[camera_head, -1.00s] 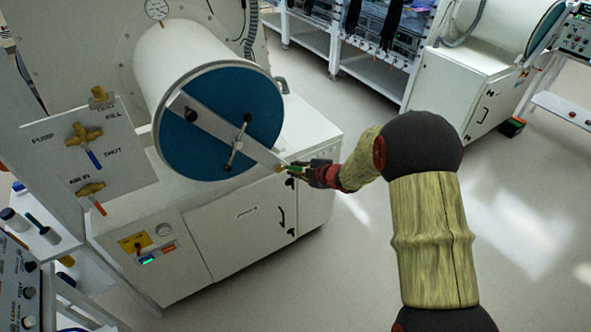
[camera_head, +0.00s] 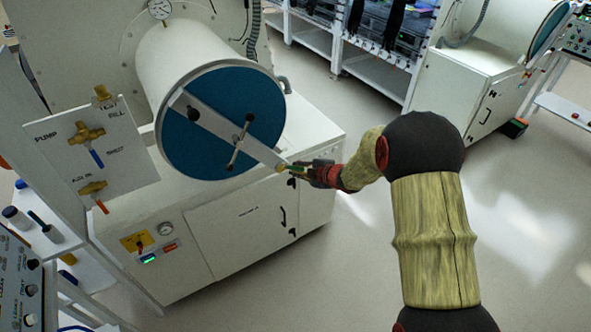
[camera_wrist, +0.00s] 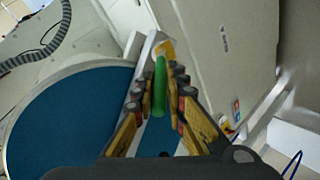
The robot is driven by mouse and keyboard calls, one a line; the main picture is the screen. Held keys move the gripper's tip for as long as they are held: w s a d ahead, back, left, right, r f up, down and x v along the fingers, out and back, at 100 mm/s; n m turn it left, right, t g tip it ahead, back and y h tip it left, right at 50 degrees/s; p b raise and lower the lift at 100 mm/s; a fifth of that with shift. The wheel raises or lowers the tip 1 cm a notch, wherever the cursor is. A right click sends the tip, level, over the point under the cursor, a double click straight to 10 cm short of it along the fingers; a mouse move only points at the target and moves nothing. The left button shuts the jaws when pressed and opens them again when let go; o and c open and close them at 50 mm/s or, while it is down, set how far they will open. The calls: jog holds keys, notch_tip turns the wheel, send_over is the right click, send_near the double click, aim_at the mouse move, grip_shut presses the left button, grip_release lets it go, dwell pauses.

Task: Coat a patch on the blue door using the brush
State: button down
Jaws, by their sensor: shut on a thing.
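The blue door (camera_head: 205,135) is a round disc on the end of a white cylinder, crossed by a white diagonal bar with a dark handle. It also fills the left of the wrist view (camera_wrist: 65,125). My gripper (camera_head: 298,169) is at the lower right end of the bar, just off the door's edge. In the wrist view my gripper (camera_wrist: 160,98) is shut on the brush (camera_wrist: 160,85), whose green handle lies between the fingers. The brush's yellowish end points away from me, near the white bar; I cannot tell whether it touches anything.
A white cabinet (camera_head: 255,215) stands below the door. A valve panel (camera_head: 110,150) is to the left, and a shelf with small bottles (camera_head: 45,232) is at the far left. The floor (camera_head: 360,270) right of the cabinet is clear. Another glovebox (camera_head: 465,85) stands at the back right.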

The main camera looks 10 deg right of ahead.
jog(key=shift+w+d+r, duration=0.1)
jog(key=shift+d, duration=0.05)
jog(key=shift+s+a+b, duration=0.3)
jog(key=shift+a, duration=0.35)
dwell(1.4)
jog(key=s+d, duration=0.1)
jog(key=s, duration=0.4)
jog(key=shift+s+d, duration=0.4)
dwell(0.4)
